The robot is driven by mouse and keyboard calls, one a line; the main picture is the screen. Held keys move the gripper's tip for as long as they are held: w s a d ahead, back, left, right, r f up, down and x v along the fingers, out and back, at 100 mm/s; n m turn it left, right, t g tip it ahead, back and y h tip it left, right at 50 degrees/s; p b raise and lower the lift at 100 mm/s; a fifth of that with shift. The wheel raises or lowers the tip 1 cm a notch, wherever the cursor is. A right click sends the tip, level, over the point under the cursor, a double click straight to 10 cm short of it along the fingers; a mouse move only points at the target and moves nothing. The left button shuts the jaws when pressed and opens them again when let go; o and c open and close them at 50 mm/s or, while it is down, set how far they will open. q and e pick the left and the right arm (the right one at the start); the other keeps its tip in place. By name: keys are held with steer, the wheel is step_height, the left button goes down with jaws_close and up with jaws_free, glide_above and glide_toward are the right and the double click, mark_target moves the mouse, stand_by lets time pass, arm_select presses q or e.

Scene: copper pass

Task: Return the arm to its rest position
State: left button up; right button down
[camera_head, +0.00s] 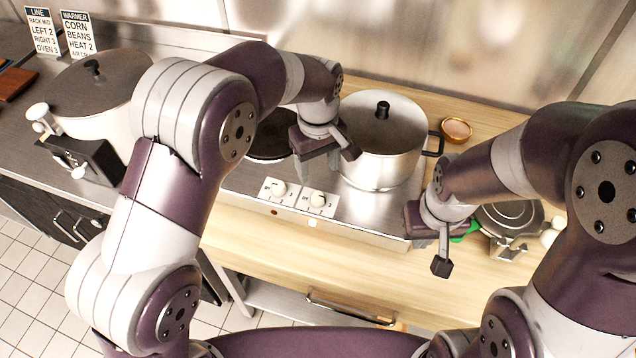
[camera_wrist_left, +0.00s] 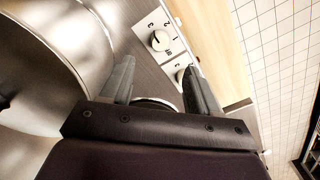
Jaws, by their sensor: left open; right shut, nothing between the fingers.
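My left arm comes in from the left and reaches across the cooktop in the head view. Its gripper (camera_head: 335,158) hangs over the cooktop, just left of the lidded steel pot (camera_head: 381,155). In the left wrist view the gripper (camera_wrist_left: 160,82) has its two fingers apart with nothing held between them, and the pot's shiny side (camera_wrist_left: 40,65) fills the left. My right gripper (camera_head: 440,264) is shut and empty above the wooden counter, right of the cooktop's front corner.
The cooktop (camera_head: 240,190) has two white knobs (camera_head: 318,199). A large lidded pot (camera_head: 100,95) and two signs (camera_head: 78,33) stand at left. A copper-coloured bowl (camera_head: 457,129) sits behind. A grey metal device (camera_head: 510,218) and something green (camera_head: 465,231) lie near my right gripper. The front counter (camera_head: 350,275) is clear.

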arm_select(q)
step_height(320, 180, up, 3)
steer(key=shift+f+p, duration=0.15)
steer(key=shift+p, duration=0.85)
steer(key=s+a+f+m, duration=0.1)
steer(key=s+a+m, duration=0.2)
steer(key=s+a, duration=0.4)
steer(key=s+a+f+m+t+b, duration=0.1)
steer(key=s+a+f+m, duration=0.1)
steer(key=s+a, duration=0.6)
steer(key=a, duration=0.3)
steer(key=shift+s+a+m, duration=0.2)
steer(key=shift+s+m, duration=0.05)
steer(key=shift+m, duration=0.15)
